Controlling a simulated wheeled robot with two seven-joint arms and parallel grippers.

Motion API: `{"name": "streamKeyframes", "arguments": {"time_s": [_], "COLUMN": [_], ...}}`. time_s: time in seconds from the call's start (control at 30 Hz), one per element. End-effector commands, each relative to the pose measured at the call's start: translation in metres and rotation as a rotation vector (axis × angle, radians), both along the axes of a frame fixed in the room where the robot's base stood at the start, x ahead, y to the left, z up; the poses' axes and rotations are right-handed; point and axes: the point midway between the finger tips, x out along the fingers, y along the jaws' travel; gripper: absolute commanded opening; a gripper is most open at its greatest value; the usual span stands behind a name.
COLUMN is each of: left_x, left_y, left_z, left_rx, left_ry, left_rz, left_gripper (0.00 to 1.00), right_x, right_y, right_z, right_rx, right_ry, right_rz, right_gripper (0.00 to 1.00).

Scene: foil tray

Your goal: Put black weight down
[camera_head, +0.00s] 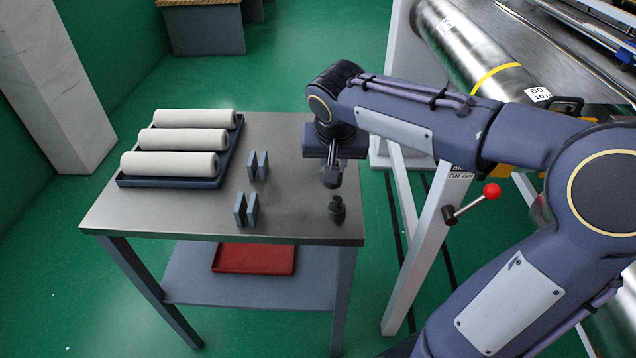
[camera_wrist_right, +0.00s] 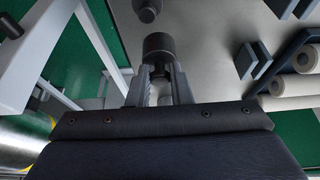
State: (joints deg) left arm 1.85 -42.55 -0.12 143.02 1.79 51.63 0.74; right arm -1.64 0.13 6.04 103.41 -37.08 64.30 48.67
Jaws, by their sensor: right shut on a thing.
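My right gripper (camera_head: 331,166) points down over the right side of the metal table (camera_head: 295,215). It is shut on a black weight (camera_head: 332,180), a dark cylinder. In the right wrist view this weight (camera_wrist_right: 158,46) sits between the two grey fingers of my gripper (camera_wrist_right: 160,75). I cannot tell whether its underside touches the tabletop. A second black weight (camera_head: 337,209) stands upright on the table nearer the front edge, apart from the held one; its round top also shows in the wrist view (camera_wrist_right: 147,10). My left gripper is not in view.
A dark tray (camera_head: 122,182) with three white rolls (camera_head: 170,163) lies at the table's left. Several thin blue-grey plates (camera_head: 252,208) stand mid-table. A red tray (camera_head: 253,259) is on the lower shelf. A lever with a red knob (camera_head: 492,192) and machine rollers are right.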

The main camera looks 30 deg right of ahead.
Motion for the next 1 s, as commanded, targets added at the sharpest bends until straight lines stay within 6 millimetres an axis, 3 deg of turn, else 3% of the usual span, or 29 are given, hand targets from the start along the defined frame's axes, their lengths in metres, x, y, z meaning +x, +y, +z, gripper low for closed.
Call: {"name": "streamKeyframes", "arguments": {"time_s": [0.2, 0.37, 0.6, 1.0], "left_x": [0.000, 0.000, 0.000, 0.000], "left_y": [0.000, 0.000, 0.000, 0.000], "left_z": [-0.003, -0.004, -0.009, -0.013], "left_rx": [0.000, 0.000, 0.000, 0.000], "left_ry": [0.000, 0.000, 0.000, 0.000], "left_rz": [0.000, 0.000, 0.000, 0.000], "left_gripper": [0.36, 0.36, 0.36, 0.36], "right_x": [0.018, 0.023, 0.026, 0.026], "right_y": [0.013, 0.017, 0.019, 0.019], "right_z": [-0.026, -0.033, -0.066, -0.073], "right_rx": [-0.001, -0.002, -0.001, 0.000], "right_ry": [-0.002, -0.001, -0.001, -0.004], "right_rz": [0.002, 0.002, 0.001, 0.001], "right_gripper": [0.00, 0.00, 0.00, 0.00]}}
